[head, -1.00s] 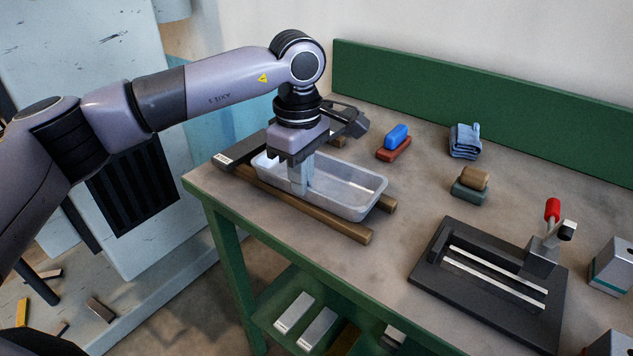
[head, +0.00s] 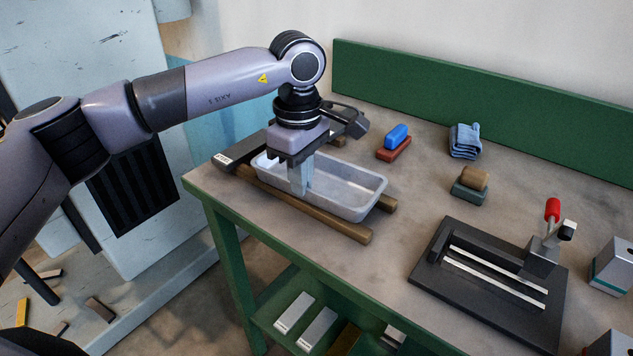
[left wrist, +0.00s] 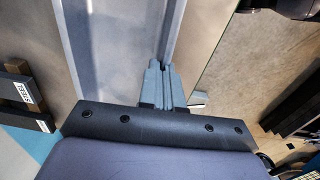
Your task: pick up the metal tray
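The metal tray (head: 352,208) is a shallow, light grey rectangular pan that looks empty. It rests level across two wooden bars on the bench. My left gripper (head: 301,188) points down at the tray's near long side. Its fingers are close together on the side wall. In the left wrist view the left gripper (left wrist: 164,68) has one finger on each side of the rim, and the metal tray (left wrist: 112,40) runs away from it. The fingers hide the short stretch of wall between them.
The wooden bars (head: 345,229) lie on the green-edged bench. A dark bar with a label (head: 238,155) lies left of the tray. Blue and red blocks (head: 395,141), a folded blue cloth (head: 465,141) and a black fixture with a red-handled clamp (head: 490,283) stand to the right.

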